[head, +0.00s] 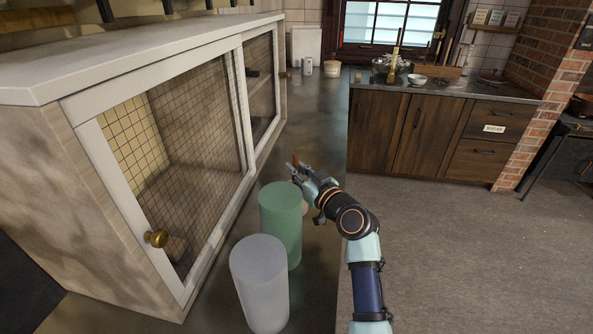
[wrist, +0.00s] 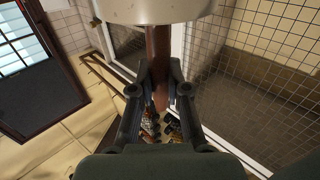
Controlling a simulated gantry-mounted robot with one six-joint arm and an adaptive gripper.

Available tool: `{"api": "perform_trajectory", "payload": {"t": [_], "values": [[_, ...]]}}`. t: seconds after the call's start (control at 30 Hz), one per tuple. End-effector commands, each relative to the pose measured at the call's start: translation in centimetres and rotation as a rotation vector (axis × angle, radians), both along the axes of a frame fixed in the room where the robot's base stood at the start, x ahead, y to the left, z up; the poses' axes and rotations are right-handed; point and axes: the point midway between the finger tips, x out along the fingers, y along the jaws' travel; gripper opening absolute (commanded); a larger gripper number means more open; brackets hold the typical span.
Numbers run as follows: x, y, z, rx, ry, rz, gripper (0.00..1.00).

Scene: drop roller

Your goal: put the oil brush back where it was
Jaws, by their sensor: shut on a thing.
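The oil brush shows in the wrist view as a reddish-brown handle (wrist: 159,48) running into a wide cream end (wrist: 150,9) at the top edge. My gripper (wrist: 159,76) is shut on the brown handle, one dark finger on each side. In the head view my gripper (head: 296,172) is over the dark counter, just beyond the green cylinder, with a small reddish-brown tip (head: 295,160) of the handle showing above it. The rest of the brush is mostly hidden there by my gripper and arm. Its bristles cannot be made out.
A green cylinder (head: 281,222) and a pale grey cylinder (head: 260,282) stand on the counter (head: 318,120) near my arm. A white cabinet with mesh doors (head: 180,150) lines the left side. The counter beyond my gripper is clear up to a canister (head: 308,67) and a pot (head: 332,69).

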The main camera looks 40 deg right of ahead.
Motion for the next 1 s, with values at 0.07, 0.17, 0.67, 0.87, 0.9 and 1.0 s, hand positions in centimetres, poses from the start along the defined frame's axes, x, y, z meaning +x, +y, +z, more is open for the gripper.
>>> {"api": "perform_trajectory", "payload": {"t": [0.07,0.17,0.67,0.87,0.9,1.0], "values": [[0.0,0.0,-0.1,0.0,0.0,0.0,0.22],[0.0,0.0,-0.1,0.0,0.0,0.0,0.39],[-2.5,0.2,0.4,0.0,0.0,-0.003,0.4],[-7.6,0.9,0.3,0.001,0.0,-0.003,0.4],[-8.5,1.0,0.3,0.001,0.0,-0.003,0.4],[-10.4,1.2,0.2,0.001,0.0,-0.003,0.4]]}}
